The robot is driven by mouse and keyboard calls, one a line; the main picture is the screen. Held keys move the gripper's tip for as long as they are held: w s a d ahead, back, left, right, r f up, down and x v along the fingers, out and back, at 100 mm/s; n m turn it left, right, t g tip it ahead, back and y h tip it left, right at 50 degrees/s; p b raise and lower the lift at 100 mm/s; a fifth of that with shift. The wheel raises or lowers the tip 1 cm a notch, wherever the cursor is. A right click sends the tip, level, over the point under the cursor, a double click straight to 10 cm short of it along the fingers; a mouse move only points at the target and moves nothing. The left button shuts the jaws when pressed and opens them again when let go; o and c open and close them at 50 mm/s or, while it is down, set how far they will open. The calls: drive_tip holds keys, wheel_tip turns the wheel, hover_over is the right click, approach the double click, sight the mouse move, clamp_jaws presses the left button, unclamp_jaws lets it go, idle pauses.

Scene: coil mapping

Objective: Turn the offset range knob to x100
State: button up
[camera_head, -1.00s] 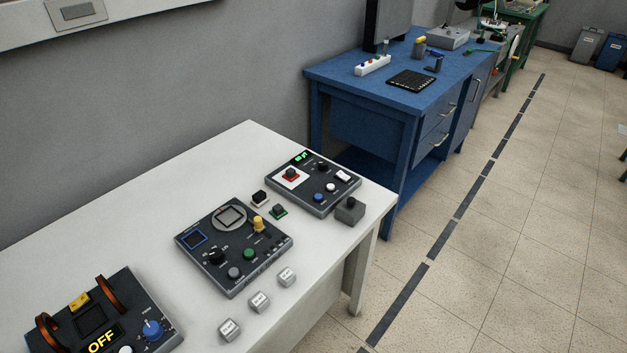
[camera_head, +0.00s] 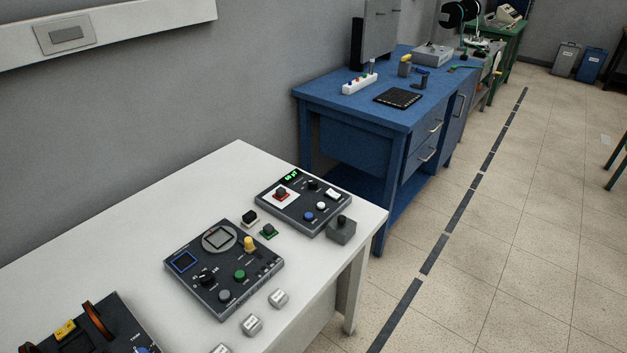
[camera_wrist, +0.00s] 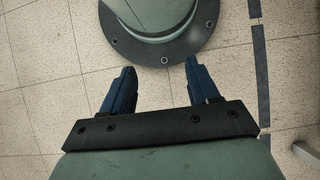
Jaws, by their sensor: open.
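Three dark control panels lie on the white table in the head view. The middle panel (camera_head: 208,297) has a round dial, a blue-framed screen, a black pointer knob (camera_head: 206,277), a yellow knob (camera_head: 249,243), and green and grey buttons. The near panel (camera_head: 120,318) is cut off at the bottom edge. The labels are too small to tell which knob is the offset range. My gripper (camera_wrist: 158,85) shows in the wrist view, open and empty, above the floor, away from the panels.
The white table (camera_head: 110,243) has free room along its wall side. Several small grey cubes (camera_head: 278,298) lie along its front edge. A grey box with a black knob (camera_head: 341,229) stands by the far panel. A blue workbench (camera_head: 360,115) stands beyond.

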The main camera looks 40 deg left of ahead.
drive_tip(key=w+a+r+t, duration=0.15)
drive_tip(key=w+a, duration=0.25)
drive_tip(key=w, duration=0.6)
drive_tip(key=w+a+r+t+y, duration=0.1)
drive_tip(key=w+a+r, duration=0.25)
drive_tip(key=w, duration=0.55)
drive_tip(key=w+a+r+t, duration=0.1)
drive_tip(key=w+a, duration=0.3)
drive_tip(key=w, duration=0.6)
drive_tip(key=w+a+r+t+y, duration=0.2)
drive_tip(key=w+a+r+y, duration=0.1)
drive_tip(key=w+a+r, duration=1.85)
wheel_tip(320, 180, up, 30)
drive_tip(key=n+h, duration=0.4)
drive_tip(key=n, duration=1.1)
hover_over(314, 182)
drive_tip(key=shift+t, duration=0.45)
wheel_tip(314, 182, down, 14)
drive_tip(key=shift+w+r, duration=0.1)
drive_tip(key=shift+r, duration=0.15)
